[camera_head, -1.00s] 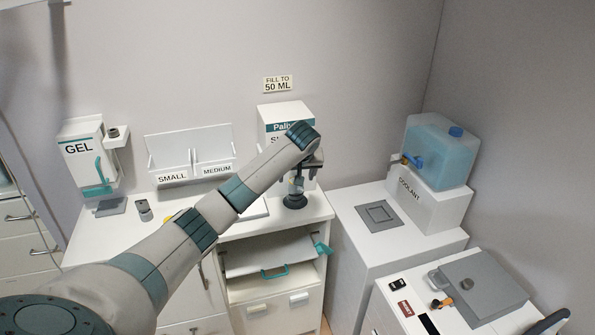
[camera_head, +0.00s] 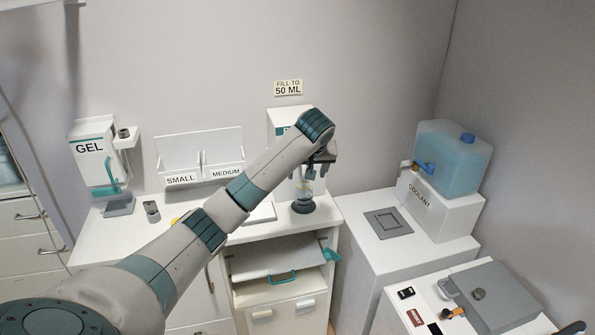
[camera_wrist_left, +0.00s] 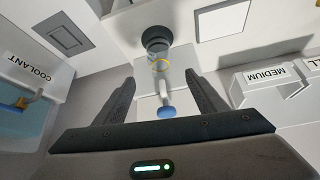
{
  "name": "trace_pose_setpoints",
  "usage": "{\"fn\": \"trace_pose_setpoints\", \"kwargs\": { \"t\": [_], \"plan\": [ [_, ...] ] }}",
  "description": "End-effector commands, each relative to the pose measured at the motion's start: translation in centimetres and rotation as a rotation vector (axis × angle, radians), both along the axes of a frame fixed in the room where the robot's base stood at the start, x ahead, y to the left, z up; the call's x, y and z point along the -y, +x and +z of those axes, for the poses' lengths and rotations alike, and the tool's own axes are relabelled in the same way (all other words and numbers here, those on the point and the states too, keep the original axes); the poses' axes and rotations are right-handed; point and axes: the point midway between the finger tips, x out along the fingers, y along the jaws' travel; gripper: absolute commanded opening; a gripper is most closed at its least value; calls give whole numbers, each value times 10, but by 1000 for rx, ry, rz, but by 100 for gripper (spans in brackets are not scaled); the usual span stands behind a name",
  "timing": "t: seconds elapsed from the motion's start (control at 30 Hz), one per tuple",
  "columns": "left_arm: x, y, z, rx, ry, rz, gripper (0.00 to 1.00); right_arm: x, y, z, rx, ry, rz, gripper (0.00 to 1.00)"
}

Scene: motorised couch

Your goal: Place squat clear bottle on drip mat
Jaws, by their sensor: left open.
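A clear vessel (camera_head: 305,187), which looks like the clear bottle, stands on a round dark base (camera_head: 303,207) at the right end of the white counter. In the left wrist view the clear vessel (camera_wrist_left: 161,70) shows a yellow ring and a blue end piece (camera_wrist_left: 166,112). My left gripper (camera_head: 317,170) is over it. In the wrist view the open fingers (camera_wrist_left: 161,84) lie either side of it with gaps. A grey square mat (camera_head: 388,223), likely the drip mat, lies in front of the coolant tank; the wrist view also shows it (camera_wrist_left: 64,34). My right gripper is out of view.
A blue coolant tank (camera_head: 453,158) with a tap stands on a white block at right. A white dispenser box (camera_head: 281,122) is behind my gripper. A pulled-out shelf (camera_head: 270,258) is below the counter. Small and medium bins (camera_head: 199,163) and a gel dispenser (camera_head: 95,155) are left.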

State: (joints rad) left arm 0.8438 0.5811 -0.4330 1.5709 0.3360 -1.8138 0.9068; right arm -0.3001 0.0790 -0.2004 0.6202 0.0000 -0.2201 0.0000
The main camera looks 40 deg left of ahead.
Motion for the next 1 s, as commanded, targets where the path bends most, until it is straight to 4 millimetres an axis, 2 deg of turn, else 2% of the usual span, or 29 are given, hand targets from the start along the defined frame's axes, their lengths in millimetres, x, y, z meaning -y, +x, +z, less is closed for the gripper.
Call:
{"fn": "trace_pose_setpoints", "kwargs": {
  "t": [0.33,0.47,0.57,0.67,0.8,0.9,1.0],
  "plan": [
    [1,0,-1,0,0,-4,65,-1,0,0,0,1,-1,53],
    [11,2,-11,12,-1,-40,65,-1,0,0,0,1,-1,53],
    [31,5,-28,39,-2,-111,65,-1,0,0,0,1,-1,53],
    [62,8,-52,86,-5,-220,65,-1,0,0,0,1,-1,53],
    [117,4,-87,185,-12,-399,65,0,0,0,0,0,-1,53],
    [151,-3,-102,259,-14,-503,65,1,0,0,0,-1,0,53],
    [176,-11,-113,321,-14,-578,65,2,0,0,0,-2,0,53]
  ]
}}
